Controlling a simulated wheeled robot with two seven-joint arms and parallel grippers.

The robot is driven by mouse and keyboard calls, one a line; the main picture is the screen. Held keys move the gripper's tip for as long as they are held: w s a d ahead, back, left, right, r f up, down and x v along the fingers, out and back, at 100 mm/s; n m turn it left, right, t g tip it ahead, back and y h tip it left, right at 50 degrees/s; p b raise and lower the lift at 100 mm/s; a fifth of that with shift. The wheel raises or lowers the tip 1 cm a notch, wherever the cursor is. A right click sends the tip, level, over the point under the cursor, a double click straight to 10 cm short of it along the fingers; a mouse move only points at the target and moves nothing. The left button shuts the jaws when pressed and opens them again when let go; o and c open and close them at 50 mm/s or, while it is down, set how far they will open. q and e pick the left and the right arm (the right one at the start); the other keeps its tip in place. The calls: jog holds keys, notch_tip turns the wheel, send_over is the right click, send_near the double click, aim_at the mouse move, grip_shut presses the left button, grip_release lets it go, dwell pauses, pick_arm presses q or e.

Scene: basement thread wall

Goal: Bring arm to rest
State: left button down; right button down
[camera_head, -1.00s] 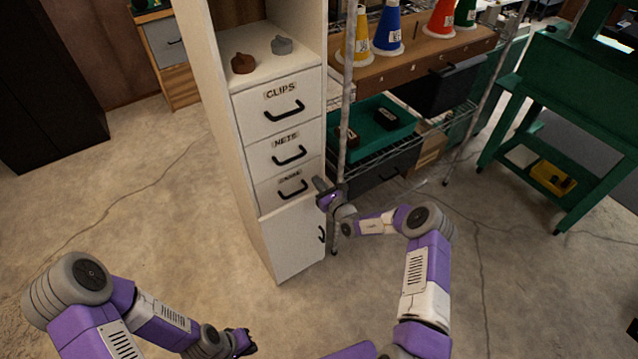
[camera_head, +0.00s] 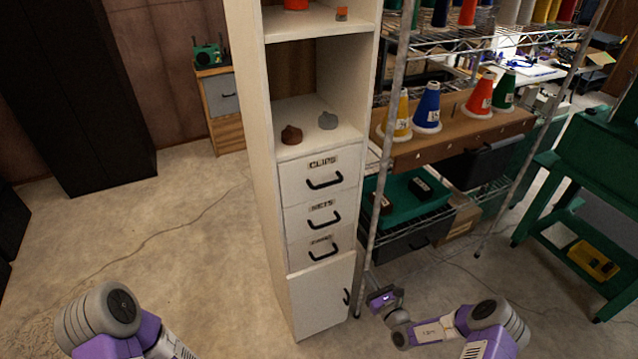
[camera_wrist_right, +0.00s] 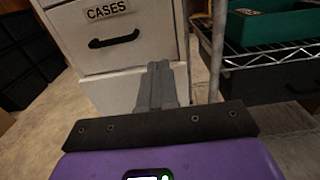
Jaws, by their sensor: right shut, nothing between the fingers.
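My right gripper (camera_head: 382,298) is in the lower right of the head view, in front of the wire rack's post and to the right of the white cabinet's lower door. In the right wrist view its fingers (camera_wrist_right: 157,85) are pressed together with nothing between them. Behind them are the drawer labelled CASES (camera_wrist_right: 112,35) and the white door under it. My right arm (camera_head: 460,325) is bent at the lower right. My left arm (camera_head: 120,320) shows only partly at the lower left, and its gripper is out of the picture.
The white cabinet (camera_head: 262,180) has closed drawers. A wire rack post (camera_head: 385,150) stands beside it, with a green tray (camera_head: 400,190) on a shelf. A green cart (camera_head: 590,190) is at the right. Open concrete floor (camera_head: 150,230) lies at the left.

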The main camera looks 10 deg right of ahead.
jog(key=s+a+f+n+g+y, duration=0.1)
jog(key=s+a+n+g+y, duration=0.4)
jog(key=a, duration=0.4)
jog(key=s+a+f+n+g+y, duration=0.1)
jog(key=s+a+n+g+y, duration=0.2)
jog(key=s+a+n+g, duration=0.45)
jog(key=s+f+n+g+h, duration=0.1)
jog(key=s+n+h, duration=0.3)
jog(key=s+n, duration=0.4)
jog(key=s+a+f+n+g+h, duration=0.1)
jog(key=s+n+g+h, duration=0.2)
jog(key=s+n, duration=0.5)
jog(key=shift+a+f+n+h, duration=0.15)
jog(key=shift+f+n+h, duration=0.2)
jog(key=shift+n+h, duration=0.45)
jog(key=shift+g, duration=0.25)
